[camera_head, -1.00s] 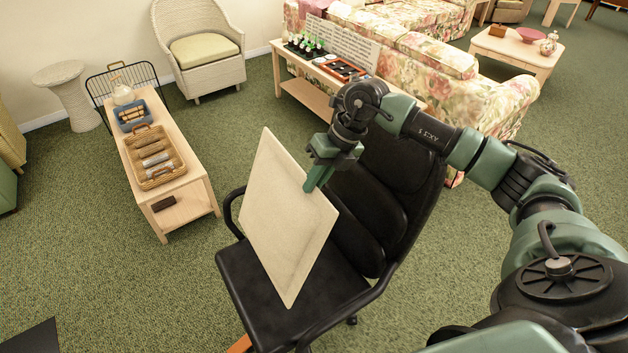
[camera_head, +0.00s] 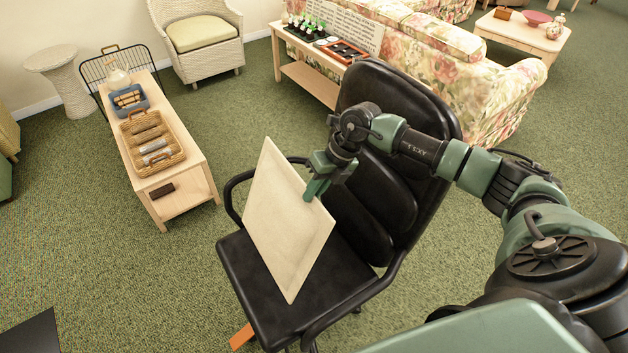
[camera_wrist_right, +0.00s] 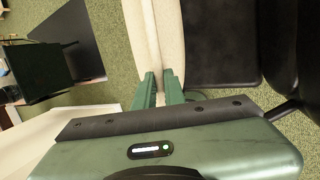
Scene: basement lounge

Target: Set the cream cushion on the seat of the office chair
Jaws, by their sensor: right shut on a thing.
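The cream cushion (camera_head: 280,225) is a flat square, held tilted on edge over the black seat (camera_head: 262,290) of the office chair (camera_head: 392,110). Its lowest corner is at or just above the seat; I cannot tell whether it touches. My right gripper (camera_head: 312,190) is shut on the cushion's right edge, in front of the backrest. In the right wrist view the green fingers (camera_wrist_right: 160,90) pinch the cushion (camera_wrist_right: 155,35) between them, with the dark seat (camera_wrist_right: 222,45) to the right. My left gripper is not in view.
The chair's armrests (camera_head: 232,200) flank the seat. A wooden bench (camera_head: 190,150) with baskets stands at left, a wicker chair (camera_head: 200,55) behind it. A floral sofa (camera_head: 440,65) stands behind the office chair.

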